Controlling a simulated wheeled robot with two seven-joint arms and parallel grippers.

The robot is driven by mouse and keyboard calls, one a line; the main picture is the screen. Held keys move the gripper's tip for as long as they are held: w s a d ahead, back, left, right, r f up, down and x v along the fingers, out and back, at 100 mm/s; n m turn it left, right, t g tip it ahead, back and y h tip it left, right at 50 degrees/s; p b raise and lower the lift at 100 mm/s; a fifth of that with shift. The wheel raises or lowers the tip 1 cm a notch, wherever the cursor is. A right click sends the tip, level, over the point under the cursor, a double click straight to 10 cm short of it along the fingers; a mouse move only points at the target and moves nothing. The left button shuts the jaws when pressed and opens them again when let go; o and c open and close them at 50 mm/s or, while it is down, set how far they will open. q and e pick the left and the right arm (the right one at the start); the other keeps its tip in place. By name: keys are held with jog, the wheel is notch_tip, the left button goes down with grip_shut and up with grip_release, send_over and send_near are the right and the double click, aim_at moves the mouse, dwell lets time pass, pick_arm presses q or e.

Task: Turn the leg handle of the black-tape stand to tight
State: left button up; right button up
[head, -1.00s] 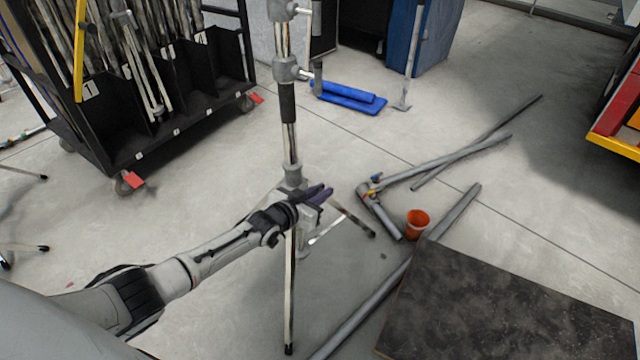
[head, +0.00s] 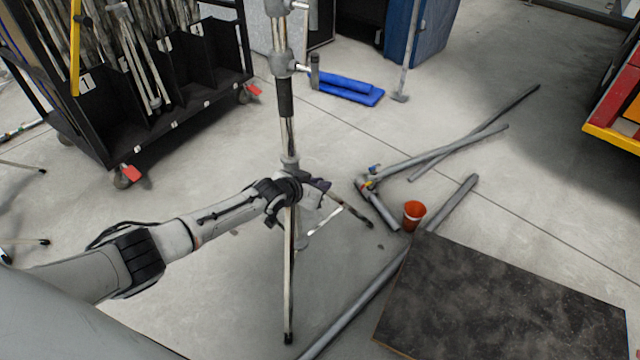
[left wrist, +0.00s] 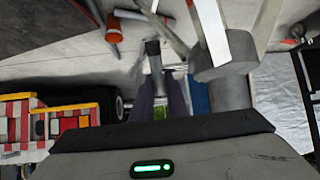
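The stand with black tape (head: 286,98) on its upright column stands in the middle of the head view, with its legs spread. My left gripper (head: 318,188) is at the leg collar, just right of the column, and partly covers it. In the left wrist view the grey collar (left wrist: 225,70) is right of the fingers. A short grey handle with a dark end (left wrist: 153,48) shows beyond the fingertips, roughly in line with their gap. Contact with the handle cannot be told. My right gripper is not in view.
A black wheeled cart (head: 180,125) stands at the back left. Blue pads (head: 348,90) lie behind the stand.

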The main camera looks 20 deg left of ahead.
pick_arm(q)
jog(key=o, duration=0.4)
jog(key=shift+o, duration=0.2)
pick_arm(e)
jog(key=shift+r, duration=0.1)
pick_arm(q)
jog(key=shift+s+r+p, duration=0.25)
jog(key=shift+p, duration=0.1)
jog(key=shift+p+v, duration=1.1)
jog(key=shift+v, duration=0.15)
jog(key=p+v, duration=0.3)
jog(key=v, duration=0.4)
jog(key=shift+p, duration=0.35)
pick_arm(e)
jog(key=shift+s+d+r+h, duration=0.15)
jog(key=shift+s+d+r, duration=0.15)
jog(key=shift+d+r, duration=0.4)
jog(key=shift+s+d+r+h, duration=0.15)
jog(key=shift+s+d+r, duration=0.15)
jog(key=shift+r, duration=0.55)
pick_arm(q)
jog(key=shift+s+f, duration=0.1)
jog(key=shift+s, duration=0.05)
